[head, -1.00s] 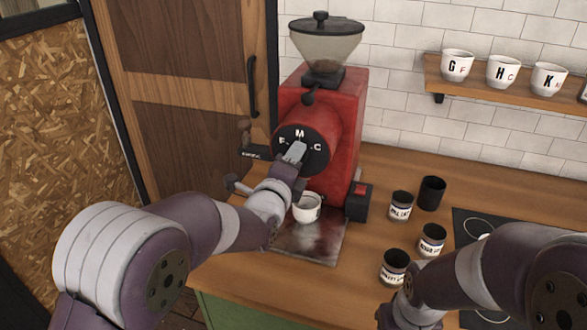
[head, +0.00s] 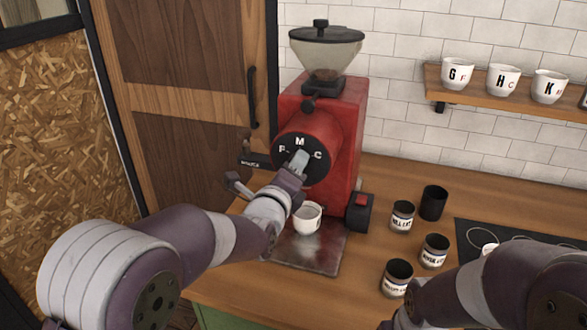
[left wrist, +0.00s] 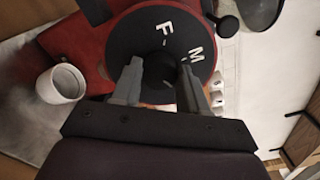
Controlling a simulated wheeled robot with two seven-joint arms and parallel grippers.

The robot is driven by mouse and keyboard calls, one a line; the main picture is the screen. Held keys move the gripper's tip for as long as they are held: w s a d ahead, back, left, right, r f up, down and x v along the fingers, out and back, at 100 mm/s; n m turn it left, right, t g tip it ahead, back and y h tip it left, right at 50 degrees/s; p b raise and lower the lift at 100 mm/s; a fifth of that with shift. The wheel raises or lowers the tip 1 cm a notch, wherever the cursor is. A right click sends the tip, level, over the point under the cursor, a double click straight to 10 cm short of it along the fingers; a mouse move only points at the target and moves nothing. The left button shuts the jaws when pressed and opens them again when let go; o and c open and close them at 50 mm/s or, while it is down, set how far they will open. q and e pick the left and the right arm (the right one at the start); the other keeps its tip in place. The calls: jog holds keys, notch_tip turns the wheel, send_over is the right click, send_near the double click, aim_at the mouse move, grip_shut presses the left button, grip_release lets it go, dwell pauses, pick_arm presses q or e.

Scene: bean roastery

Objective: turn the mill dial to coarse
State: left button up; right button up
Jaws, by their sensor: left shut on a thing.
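The red mill (head: 338,110) stands on the wooden counter. Its round black dial (head: 290,143) faces me, with the letters F, M and C in white. In the left wrist view the dial (left wrist: 142,35) shows F and M, and the C is hidden. My left gripper (head: 299,160) is at the dial's front, its fingers on either side of the dark centre knob (left wrist: 160,72) and shut on it. Which letter the knob points to cannot be told, as the gripper covers it. Only part of my right arm shows at the lower right; its gripper is out of view.
A white cup (head: 308,217) stands on the metal tray (head: 325,255) below the dial. Several dark tins, one of them here (head: 433,202), stand on the counter at the right. A shelf (head: 500,98) with white lettered cups hangs on the tiled wall.

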pick_arm(q)
jog(key=o, duration=1.1)
jog(key=shift+c, duration=0.2)
jog(key=b+v, duration=0.1)
jog(key=v, duration=1.1)
jog(key=shift+s+b, duration=0.3)
jog(key=shift+a, duration=0.1)
